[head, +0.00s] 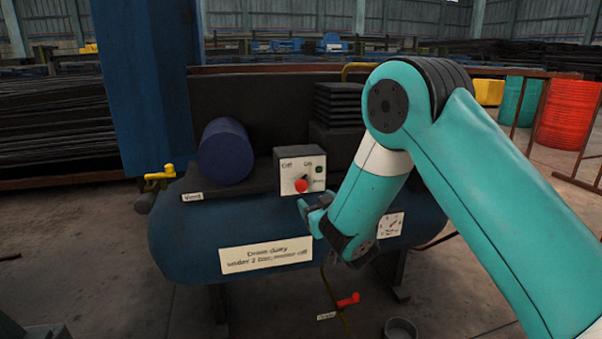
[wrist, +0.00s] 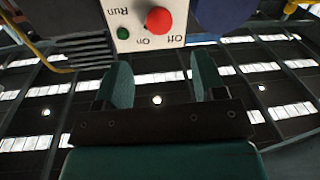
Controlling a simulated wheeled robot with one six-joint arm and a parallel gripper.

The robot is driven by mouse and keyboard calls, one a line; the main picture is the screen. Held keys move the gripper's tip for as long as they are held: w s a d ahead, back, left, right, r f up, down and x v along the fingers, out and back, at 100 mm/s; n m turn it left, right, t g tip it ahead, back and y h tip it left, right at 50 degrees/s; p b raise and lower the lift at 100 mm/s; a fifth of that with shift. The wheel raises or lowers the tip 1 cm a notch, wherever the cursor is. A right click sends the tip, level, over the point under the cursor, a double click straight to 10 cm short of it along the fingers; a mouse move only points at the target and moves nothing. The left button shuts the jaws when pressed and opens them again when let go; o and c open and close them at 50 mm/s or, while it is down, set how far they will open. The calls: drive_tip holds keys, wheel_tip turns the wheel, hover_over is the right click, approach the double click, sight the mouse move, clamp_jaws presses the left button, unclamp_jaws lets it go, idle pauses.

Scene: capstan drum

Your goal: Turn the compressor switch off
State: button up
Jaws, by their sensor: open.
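The compressor switch is a red knob (head: 301,185) low on a pale switch box (head: 290,165) on top of the blue compressor tank (head: 185,240). The box carries "Off" and "On" labels and a green lamp (head: 319,169). In the wrist view, the red knob (wrist: 159,20) and the green lamp (wrist: 123,33) show upside down at the top edge. Which label the knob points to I cannot tell. My gripper (head: 312,204) is open and empty, just below and in front of the knob. Its two fingers (wrist: 161,68) stand apart, not touching the knob.
A yellow valve handle (head: 160,178) is at the tank's left end. A red valve handle (head: 348,300) hangs below the tank, near a small bucket (head: 400,327). A dark blue cylinder (head: 225,152) stands left of the switch box. The floor in front is mostly clear.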

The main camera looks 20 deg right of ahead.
sight(302, 187)
drive_tip(key=w, duration=0.3)
drive_tip(key=w+p, duration=0.1)
drive_tip(key=w, duration=0.2)
drive_tip(key=w+a, duration=0.1)
drive_tip(key=w, duration=0.2)
drive_tip(key=shift+w+f, duration=0.1)
drive_tip(key=shift+w, duration=0.05)
drive_tip(key=shift+w+a, duration=0.1)
drive_tip(key=shift+w, duration=0.6)
drive_tip(key=shift+c, duration=0.5)
drive_tip(key=c, duration=0.8)
